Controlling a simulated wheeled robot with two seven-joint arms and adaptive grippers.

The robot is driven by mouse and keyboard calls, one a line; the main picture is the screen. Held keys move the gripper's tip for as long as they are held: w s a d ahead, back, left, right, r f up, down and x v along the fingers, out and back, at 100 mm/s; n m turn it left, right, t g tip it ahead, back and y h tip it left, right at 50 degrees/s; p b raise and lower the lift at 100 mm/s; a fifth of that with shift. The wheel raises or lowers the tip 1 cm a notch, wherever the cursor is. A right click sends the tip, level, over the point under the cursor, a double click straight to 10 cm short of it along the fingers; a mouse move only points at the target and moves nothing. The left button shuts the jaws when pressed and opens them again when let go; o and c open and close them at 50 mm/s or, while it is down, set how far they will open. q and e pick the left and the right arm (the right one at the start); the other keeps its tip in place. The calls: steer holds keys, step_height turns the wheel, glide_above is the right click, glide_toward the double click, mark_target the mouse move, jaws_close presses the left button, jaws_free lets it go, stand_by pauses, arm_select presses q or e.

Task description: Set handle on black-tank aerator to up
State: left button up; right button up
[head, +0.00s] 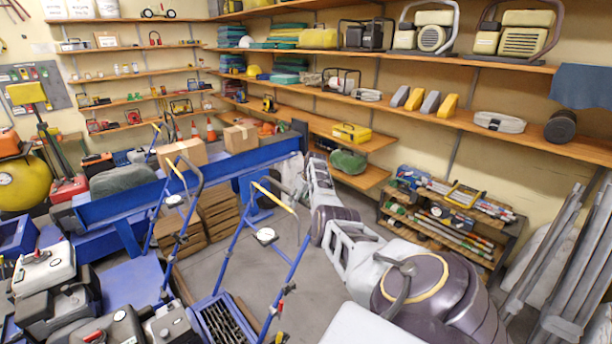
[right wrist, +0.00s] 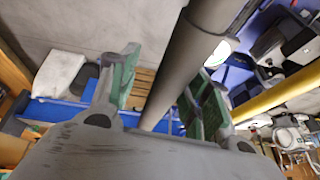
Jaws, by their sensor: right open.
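Several aerators with blue tube handles stand in a row at the left and middle of the head view. The nearest handle (head: 281,268) has a yellow grip (head: 276,198) and a round gauge; it slants upward. A black tank (head: 112,328) with a red part shows at the bottom left; I cannot tell which handle belongs to it. My right arm reaches in beside the nearest handle; its fingertips are hard to make out there. In the right wrist view my right gripper (right wrist: 165,92) is open, its green-padded fingers on either side of a grey bar (right wrist: 188,65); contact is unclear. My left gripper is out of view.
A blue beam (head: 130,200) and cardboard boxes (head: 182,153) lie behind the handles. A low shelf rack (head: 450,222) and leaning grey metal frames (head: 570,260) stand at the right. Grey floor is free in the middle. A yellow bar (right wrist: 275,100) crosses the wrist view's right.

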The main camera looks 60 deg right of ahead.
steer(key=v, duration=1.1)
steer(key=shift+s, duration=0.15)
steer(key=shift+d+r, duration=0.1)
stand_by(0.5)
stand_by(0.3)
